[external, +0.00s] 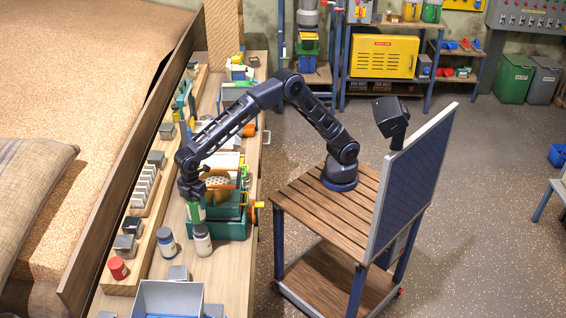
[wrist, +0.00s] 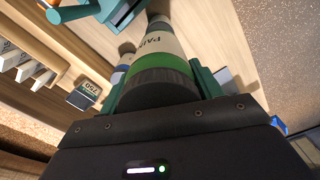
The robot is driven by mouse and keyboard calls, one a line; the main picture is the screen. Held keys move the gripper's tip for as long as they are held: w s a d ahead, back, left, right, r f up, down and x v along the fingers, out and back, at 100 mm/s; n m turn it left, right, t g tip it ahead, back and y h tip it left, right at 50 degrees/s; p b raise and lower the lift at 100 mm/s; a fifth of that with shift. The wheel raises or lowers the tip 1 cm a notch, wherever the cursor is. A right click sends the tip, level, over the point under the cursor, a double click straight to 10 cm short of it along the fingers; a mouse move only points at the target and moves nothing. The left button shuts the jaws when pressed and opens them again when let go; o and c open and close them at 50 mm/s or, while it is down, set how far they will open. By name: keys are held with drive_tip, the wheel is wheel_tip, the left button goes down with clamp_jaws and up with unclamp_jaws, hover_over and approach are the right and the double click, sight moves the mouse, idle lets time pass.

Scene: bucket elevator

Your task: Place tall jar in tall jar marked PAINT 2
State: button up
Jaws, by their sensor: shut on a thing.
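My gripper (external: 192,190) is shut on a jar with a green band and a cream label (external: 196,212). In the wrist view the jar (wrist: 160,72) sits between my gripper's teal fingers (wrist: 162,66), with a dark end towards the camera. Its label starts "PAI"; the rest is hidden. Part of a bluish jar (wrist: 121,72) shows behind the held one. I cannot read a PAINT 2 mark.
An open grey-blue bin (external: 172,299) is at the bench's near end. Some bare bench lies between.

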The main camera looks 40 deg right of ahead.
sight(196, 212)
drive_tip(key=shift+f, duration=3.2)
drive_tip(key=shift+f, duration=0.15)
drive_tip(key=o, duration=1.4)
drive_tip(key=shift+o, duration=0.2)
wheel_tip(196, 212, up, 12)
drive_tip(key=shift+r, duration=0.15)
